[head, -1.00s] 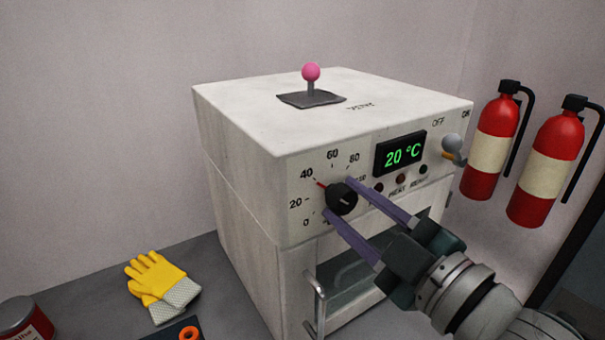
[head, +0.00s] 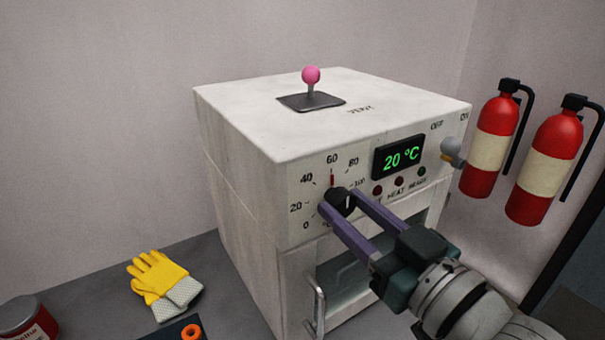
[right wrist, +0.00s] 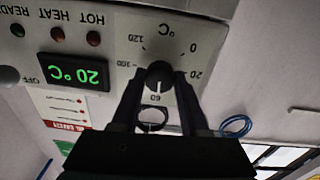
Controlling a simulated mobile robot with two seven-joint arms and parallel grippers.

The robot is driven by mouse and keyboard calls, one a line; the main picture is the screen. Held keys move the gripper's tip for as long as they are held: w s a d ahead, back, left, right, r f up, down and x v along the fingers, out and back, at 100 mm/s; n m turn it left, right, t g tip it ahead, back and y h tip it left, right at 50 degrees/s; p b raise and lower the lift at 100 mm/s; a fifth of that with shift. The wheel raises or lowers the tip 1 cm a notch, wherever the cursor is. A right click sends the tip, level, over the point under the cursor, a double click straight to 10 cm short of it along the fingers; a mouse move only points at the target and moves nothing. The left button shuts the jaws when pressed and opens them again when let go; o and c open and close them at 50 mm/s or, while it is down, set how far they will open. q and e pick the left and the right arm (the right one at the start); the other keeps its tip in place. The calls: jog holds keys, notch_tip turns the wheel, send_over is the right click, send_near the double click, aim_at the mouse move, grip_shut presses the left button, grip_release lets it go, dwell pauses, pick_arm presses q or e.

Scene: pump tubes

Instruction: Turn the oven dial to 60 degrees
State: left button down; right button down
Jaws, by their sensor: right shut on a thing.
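The white oven (head: 240,150) stands in the middle of the head view. Its black dial (head: 340,194) is on the front panel, inside a printed scale. The dial's red pointer stands up toward the 60 mark. In the right wrist view the dial (right wrist: 158,73) shows upside down, its white line at 60. My right gripper (head: 342,202) has its two purple fingers on either side of the knob and is shut on it. The fingers (right wrist: 157,92) also flank the dial in the wrist view. The green display (head: 400,156) reads 20 °C. My left gripper is not in view.
A pink-knobbed stick (head: 311,76) stands on the oven top. The oven door handle (head: 319,305) is below the dial. Yellow gloves (head: 160,280) lie at left; two fire extinguishers (head: 490,146) hang at right.

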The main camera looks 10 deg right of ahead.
jog(key=shift+f+m, duration=0.1)
jog(key=shift+m, duration=0.3)
jog(key=shift+c, duration=2.1)
grip_release()
jog(key=v, duration=1)
